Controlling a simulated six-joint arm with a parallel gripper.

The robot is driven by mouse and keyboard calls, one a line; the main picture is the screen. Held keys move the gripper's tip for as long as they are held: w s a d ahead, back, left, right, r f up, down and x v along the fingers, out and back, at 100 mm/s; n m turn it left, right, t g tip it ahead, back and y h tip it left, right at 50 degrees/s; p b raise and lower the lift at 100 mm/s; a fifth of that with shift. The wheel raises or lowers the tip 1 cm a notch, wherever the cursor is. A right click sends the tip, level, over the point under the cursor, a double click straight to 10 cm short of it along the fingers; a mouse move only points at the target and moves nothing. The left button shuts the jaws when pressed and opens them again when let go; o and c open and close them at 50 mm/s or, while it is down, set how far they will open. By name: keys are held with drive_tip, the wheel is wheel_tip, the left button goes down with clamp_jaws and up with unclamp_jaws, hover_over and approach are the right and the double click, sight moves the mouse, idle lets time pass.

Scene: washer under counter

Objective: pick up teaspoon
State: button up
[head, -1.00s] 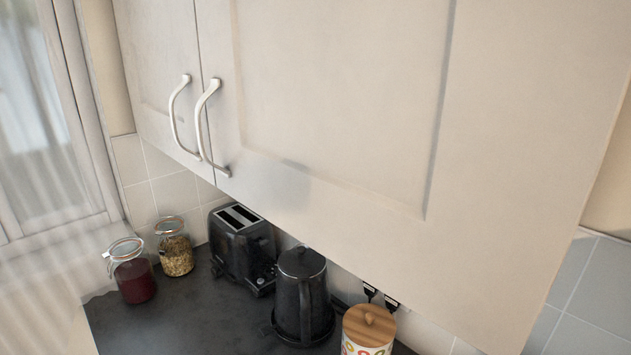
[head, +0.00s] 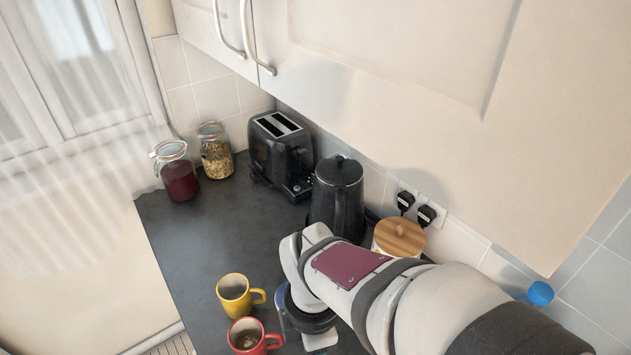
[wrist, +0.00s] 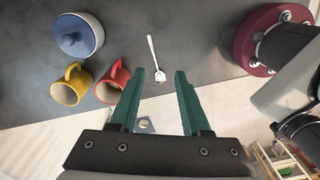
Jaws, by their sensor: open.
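In the wrist view a small pale metal utensil (wrist: 152,52), which looks like the teaspoon, lies on the dark counter (wrist: 200,50). Its thin handle points to the top of the picture and its wider end lies toward my gripper. The exact shape of that end is too small to make out. My gripper (wrist: 160,72) is open, its two green fingers apart, with the wider end showing between the fingertips. Nothing is held. In the head view my arm covers that part of the counter, and neither the utensil nor the fingers can be seen.
A red mug (wrist: 113,83), a yellow mug (wrist: 72,85) and a blue lidded pot (wrist: 79,36) stand left in the wrist view. The head view shows a kettle (head: 337,196), toaster (head: 281,155), two jars (head: 177,172) and wooden-lidded canister (head: 398,238) below the cupboard (head: 400,60).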

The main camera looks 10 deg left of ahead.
drive_tip(key=a+f+n, duration=0.1)
drive_tip(key=f, duration=0.4)
drive_tip(key=f+n, duration=0.1)
drive_tip(key=f, duration=0.5)
drive_tip(key=a+f+n, duration=0.1)
drive_tip(key=f+n, duration=0.1)
drive_tip(key=f, duration=0.4)
drive_tip(key=shift+w+a, duration=0.2)
drive_tip(key=shift+a, duration=0.15)
clamp_jaws()
